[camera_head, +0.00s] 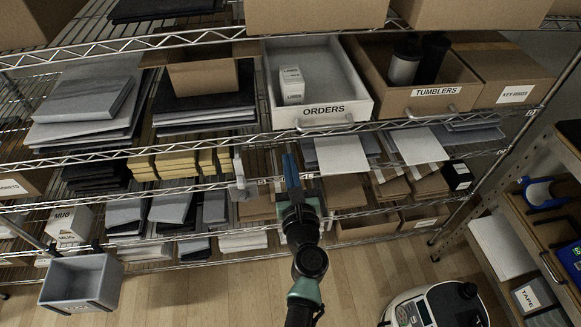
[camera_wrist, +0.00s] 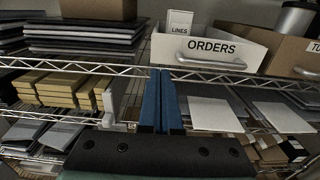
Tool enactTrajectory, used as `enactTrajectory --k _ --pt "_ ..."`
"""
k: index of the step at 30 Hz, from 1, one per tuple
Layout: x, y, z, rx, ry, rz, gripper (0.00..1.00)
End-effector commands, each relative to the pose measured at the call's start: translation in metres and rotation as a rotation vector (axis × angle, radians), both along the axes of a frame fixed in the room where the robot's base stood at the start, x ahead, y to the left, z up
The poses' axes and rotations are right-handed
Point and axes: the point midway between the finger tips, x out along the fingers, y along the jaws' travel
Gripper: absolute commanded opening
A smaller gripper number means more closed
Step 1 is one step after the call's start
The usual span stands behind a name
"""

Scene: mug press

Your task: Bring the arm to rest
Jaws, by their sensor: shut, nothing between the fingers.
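My gripper (camera_head: 291,170) is in front of the wire shelving, a little below the white ORDERS bin (camera_head: 322,112). Its blue fingers are together with nothing between them. In the wrist view my gripper (camera_wrist: 160,76) points at the shelf, and the ORDERS bin (camera_wrist: 215,44) is just above and to the right of the fingertips. My arm reaches up from the bottom of the head view.
The TUMBLERS box (camera_head: 430,103) stands right of the ORDERS bin. The wire shelf edge (camera_head: 225,140) runs close to the gripper. A grey bin (camera_head: 85,280) is at lower left. A bench with a TAPE box (camera_head: 528,296) is at right. Wooden floor (camera_head: 200,300) is clear at lower left-centre.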

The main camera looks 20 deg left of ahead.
Motion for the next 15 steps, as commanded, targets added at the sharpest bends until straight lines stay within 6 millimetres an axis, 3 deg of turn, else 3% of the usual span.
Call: enactTrajectory --k 4,13,15 --pt "-0.011 -0.007 0.0 -0.001 0.0 0.0 0.0" --pt "-0.014 -0.01 0.0 -0.001 0.0 0.0 0.0" --pt "-0.01 -0.01 0.012 -0.036 -0.043 0.0 0.0"
